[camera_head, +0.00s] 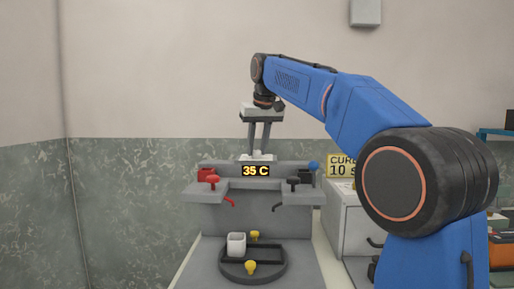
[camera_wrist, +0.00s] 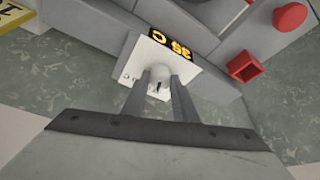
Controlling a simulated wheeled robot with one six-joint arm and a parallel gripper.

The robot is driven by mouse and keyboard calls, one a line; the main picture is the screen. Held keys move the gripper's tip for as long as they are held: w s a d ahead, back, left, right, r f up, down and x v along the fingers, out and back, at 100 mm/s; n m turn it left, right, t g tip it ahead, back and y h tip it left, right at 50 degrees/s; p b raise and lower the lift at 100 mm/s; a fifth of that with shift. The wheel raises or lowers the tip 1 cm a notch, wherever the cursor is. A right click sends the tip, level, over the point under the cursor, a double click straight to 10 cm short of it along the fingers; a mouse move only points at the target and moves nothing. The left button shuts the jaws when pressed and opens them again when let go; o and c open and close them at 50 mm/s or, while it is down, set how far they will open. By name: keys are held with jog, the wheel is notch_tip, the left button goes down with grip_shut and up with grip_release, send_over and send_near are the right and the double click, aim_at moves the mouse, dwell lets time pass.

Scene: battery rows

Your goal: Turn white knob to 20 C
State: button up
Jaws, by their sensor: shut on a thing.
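The white knob (camera_wrist: 159,75) stands on a white plate (camera_wrist: 183,63) on top of the grey machine. In the wrist view my gripper (camera_wrist: 160,82) is shut on the knob, one finger on each side of it. A small dark mark shows on the knob between the fingers. The display (camera_head: 256,170) below the plate reads 35 C in orange; it also shows upside down in the wrist view (camera_wrist: 170,43). In the head view my gripper (camera_head: 258,150) points down at the plate, and the knob is hard to make out there.
A red knob and red socket (camera_head: 206,175) are at the machine's left, a black knob (camera_head: 293,181) and blue knob (camera_head: 313,165) at its right. A round dark tray (camera_head: 252,278) in front holds a white cup (camera_head: 236,244) and yellow knobs. A cabinet (camera_head: 344,219) stands right.

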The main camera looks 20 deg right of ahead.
jog(key=shift+n, duration=0.3)
jog(key=n, duration=0.1)
jog(key=n+y, duration=0.1)
jog(key=n, duration=0.1)
jog(key=shift+d+n+y, duration=0.2)
jog(key=shift+n+y, duration=0.1)
jog(key=shift+w+n+g+y, duration=0.1)
jog(key=shift+n+g+y, duration=0.3)
jog(key=shift+n, duration=0.75)
jog(key=shift+w+n+g+y, duration=0.1)
jog(key=shift+n+g+y, duration=0.25)
jog(key=shift+n, duration=0.8)
jog(key=o, duration=1.1)
jog(key=shift+d, duration=0.1)
jog(key=shift+c, duration=0.2)
jog(key=shift+s, duration=0.1)
